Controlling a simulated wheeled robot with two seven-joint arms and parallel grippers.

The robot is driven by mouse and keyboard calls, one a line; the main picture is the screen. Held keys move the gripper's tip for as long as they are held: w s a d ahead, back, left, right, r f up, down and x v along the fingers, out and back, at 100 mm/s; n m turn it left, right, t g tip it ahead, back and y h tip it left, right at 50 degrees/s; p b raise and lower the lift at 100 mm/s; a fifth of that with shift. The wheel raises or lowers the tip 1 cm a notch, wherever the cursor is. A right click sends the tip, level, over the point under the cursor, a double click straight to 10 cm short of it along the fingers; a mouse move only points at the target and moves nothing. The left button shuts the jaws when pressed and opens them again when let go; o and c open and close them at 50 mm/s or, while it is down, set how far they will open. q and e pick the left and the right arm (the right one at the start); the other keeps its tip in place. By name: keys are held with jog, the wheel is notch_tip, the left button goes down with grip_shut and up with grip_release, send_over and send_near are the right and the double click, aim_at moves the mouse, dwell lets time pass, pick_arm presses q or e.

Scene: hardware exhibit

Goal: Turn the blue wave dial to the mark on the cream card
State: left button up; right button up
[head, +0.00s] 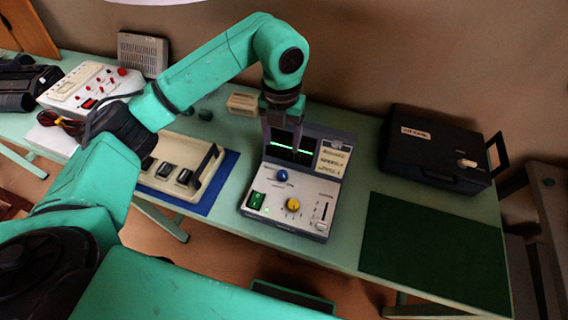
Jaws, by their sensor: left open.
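The blue dial (281,176) sits on the sloped panel of a grey and white device (270,207) on the green table. The cream card (333,158) is fixed to the right of the device's dark screen (291,146); its lettering is too small to read surely. My left gripper (283,143) hangs down in front of the screen, just above and behind the blue dial. It is open and empty, its fingers apart and not visibly touching the dial. The dial's pointer direction is too small to tell. My right gripper is not in view.
A yellow knob (293,205), a green switch (256,200) and a slider (321,212) sit close to the blue dial. A cream switch box (205,165) stands left on a blue mat (226,180). A black case (432,150) stands right. The dark green mat (435,245) is clear.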

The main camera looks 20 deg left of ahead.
aim_at(282, 173)
pick_arm(q)
notch_tip(282, 173, down, 12)
jog(key=p, duration=0.2)
jog(key=shift+s+d+p, duration=0.1)
jog(key=shift+s+p, duration=0.05)
jog(key=shift+p, duration=0.25)
jog(key=shift+f, duration=0.45)
jog(key=c, duration=1)
grip_shut()
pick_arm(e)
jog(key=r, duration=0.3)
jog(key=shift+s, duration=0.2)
